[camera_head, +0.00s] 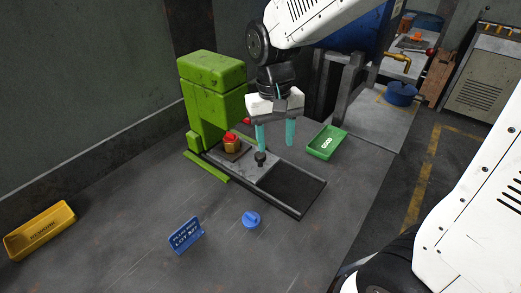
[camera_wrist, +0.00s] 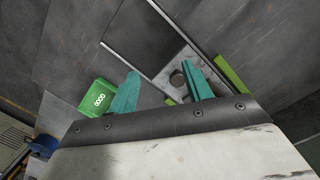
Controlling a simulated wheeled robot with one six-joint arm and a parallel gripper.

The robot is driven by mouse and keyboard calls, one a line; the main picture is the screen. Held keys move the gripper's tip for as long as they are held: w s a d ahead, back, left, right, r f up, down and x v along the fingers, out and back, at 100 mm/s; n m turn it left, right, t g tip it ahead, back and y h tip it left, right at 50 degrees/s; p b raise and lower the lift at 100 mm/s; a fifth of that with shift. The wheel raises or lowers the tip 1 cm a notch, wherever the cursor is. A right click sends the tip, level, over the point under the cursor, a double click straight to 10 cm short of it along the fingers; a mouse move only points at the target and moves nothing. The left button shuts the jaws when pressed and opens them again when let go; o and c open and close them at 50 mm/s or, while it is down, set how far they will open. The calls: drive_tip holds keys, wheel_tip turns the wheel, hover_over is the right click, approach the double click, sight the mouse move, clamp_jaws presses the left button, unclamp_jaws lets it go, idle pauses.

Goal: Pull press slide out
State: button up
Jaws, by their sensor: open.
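The press slide (camera_head: 247,172) is a light grey plate lying in a dark railed track (camera_head: 292,190) in front of the green press (camera_head: 212,90). A short dark knob (camera_head: 260,159) stands at its outer end. The knob also shows in the wrist view (camera_wrist: 177,79), on the grey slide (camera_wrist: 172,64). My gripper (camera_head: 276,147) is open, with teal fingers pointing down. In the head view its left finger is just above and beside the knob; contact cannot be told. In the wrist view (camera_wrist: 163,90) the knob appears between the fingers, nearer the right one.
A yellow-brown part with a red top (camera_head: 232,145) sits on the slide near the press. A green GOOD tray (camera_head: 326,142) is right of the track. A blue knobbed object (camera_head: 251,219), blue sign (camera_head: 186,235) and yellow tray (camera_head: 40,230) are in front and left. The track's outer end is empty.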

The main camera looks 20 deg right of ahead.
drive_tip(key=m+t, duration=0.1)
drive_tip(key=m, duration=0.1)
hover_over(260, 154)
drive_tip(key=shift+f, duration=0.25)
wheel_tip(260, 154, down, 8)
drive_tip(key=shift+r, duration=0.15)
